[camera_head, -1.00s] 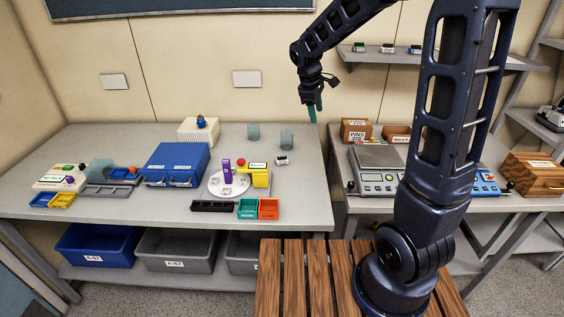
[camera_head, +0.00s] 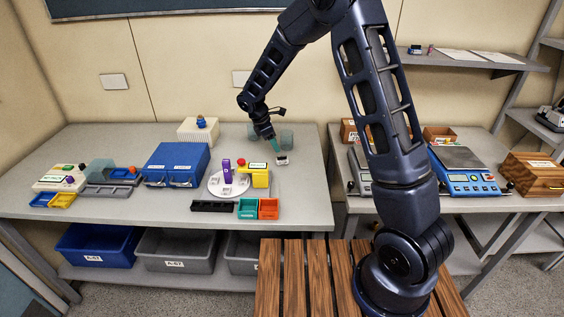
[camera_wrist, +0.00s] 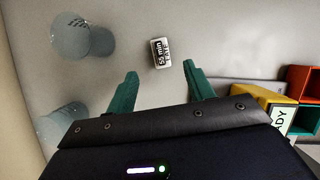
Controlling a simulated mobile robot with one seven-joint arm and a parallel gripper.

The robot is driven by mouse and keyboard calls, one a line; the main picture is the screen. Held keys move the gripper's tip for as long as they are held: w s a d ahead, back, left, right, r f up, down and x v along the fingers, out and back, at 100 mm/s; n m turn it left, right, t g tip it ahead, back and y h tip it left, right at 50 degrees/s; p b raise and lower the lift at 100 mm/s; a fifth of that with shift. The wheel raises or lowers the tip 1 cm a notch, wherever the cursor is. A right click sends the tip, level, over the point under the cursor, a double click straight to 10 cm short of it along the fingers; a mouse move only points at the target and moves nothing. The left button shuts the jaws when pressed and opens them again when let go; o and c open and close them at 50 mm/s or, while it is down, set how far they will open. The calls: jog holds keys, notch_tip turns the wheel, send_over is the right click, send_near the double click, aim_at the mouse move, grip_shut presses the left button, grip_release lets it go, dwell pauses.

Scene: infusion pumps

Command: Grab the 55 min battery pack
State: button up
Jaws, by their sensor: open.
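The 55 min battery pack (camera_wrist: 160,52) is a small pale block with a black and white label, lying on the grey table. In the wrist view it sits ahead of my fingertips, between their lines and clear of both. In the head view the pack (camera_head: 282,161) lies to the right of the yellow block. My gripper (camera_wrist: 160,70) has two green fingers spread apart with nothing between them. In the head view my gripper (camera_head: 275,146) is just above and behind the pack; its far finger is hard to see.
Two translucent cups (camera_wrist: 82,40) stand left of the pack in the wrist view. The yellow block (camera_head: 261,178) and a round white tray (camera_head: 229,186) with small items lie left of the pack in the head view. Bare table (camera_head: 305,190) lies to its right.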

aim_at(282, 157)
jog(key=shift+x, duration=4.35)
jog(key=shift+c, duration=0.2)
jog(key=c, duration=1.1)
